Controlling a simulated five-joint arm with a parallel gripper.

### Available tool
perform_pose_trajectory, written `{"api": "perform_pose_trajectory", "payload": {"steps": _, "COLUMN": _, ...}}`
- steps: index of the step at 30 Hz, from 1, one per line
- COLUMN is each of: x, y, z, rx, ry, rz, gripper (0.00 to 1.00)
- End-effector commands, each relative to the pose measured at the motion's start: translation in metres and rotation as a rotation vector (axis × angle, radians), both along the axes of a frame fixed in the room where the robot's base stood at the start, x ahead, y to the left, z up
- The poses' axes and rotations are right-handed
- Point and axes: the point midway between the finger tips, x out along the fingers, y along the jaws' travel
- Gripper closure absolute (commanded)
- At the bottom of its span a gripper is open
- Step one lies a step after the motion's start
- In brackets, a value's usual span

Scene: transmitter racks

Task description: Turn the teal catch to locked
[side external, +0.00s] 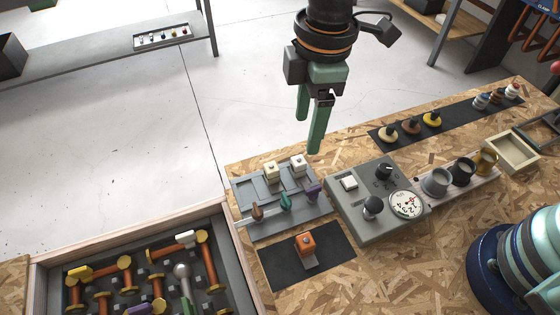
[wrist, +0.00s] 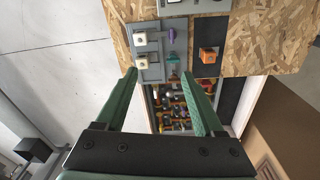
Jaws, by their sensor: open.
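The teal catch (side external: 286,202) sits on a grey panel (side external: 268,229), between a brown catch (side external: 257,212) and a purple catch (side external: 312,191). In the wrist view the teal catch (wrist: 173,58) shows beyond my fingertips, near the middle. Any locked or unlocked marking is too small to read. My gripper (side external: 308,136) is open and empty, with green fingers pointing down, in the air above and behind the panel. In the wrist view my gripper (wrist: 158,74) has its fingers spread wide, apart from the catch.
Two cream blocks (side external: 270,169) stand on the panel's back part. A grey console (side external: 376,207) with knobs and a dial is to the right. An orange block (side external: 305,248) on a black mat (side external: 278,270) is in front. A wooden-sided bin (side external: 236,262) of parts is left.

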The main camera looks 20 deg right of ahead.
Motion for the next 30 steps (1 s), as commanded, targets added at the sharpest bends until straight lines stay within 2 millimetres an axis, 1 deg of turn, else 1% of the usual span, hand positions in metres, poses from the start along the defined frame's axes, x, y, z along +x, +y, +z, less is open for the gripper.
{"api": "perform_pose_trajectory", "payload": {"steps": 1, "x": -0.007, "y": 0.014, "z": -0.009, "rx": -0.017, "ry": 0.015, "rz": 0.061, "gripper": 0.30}}
{"api": "perform_pose_trajectory", "payload": {"steps": 3, "x": -0.014, "y": 0.027, "z": -0.018, "rx": -0.032, "ry": 0.029, "rz": 0.124, "gripper": 0.30}}
{"api": "perform_pose_trajectory", "payload": {"steps": 7, "x": -0.020, "y": 0.040, "z": -0.026, "rx": -0.045, "ry": 0.041, "rz": 0.186, "gripper": 0.30}}
{"api": "perform_pose_trajectory", "payload": {"steps": 11, "x": -0.021, "y": 0.042, "z": -0.034, "rx": -0.048, "ry": 0.043, "rz": 0.197, "gripper": 0.30}}
{"api": "perform_pose_trajectory", "payload": {"steps": 14, "x": -0.022, "y": 0.041, "z": -0.046, "rx": -0.049, "ry": 0.046, "rz": 0.195, "gripper": 0.30}}
{"api": "perform_pose_trajectory", "payload": {"steps": 24, "x": -0.022, "y": 0.040, "z": -0.110, "rx": -0.049, "ry": 0.046, "rz": 0.192, "gripper": 0.30}}
{"api": "perform_pose_trajectory", "payload": {"steps": 30, "x": -0.021, "y": 0.041, "z": -0.137, "rx": -0.048, "ry": 0.043, "rz": 0.192, "gripper": 0.30}}
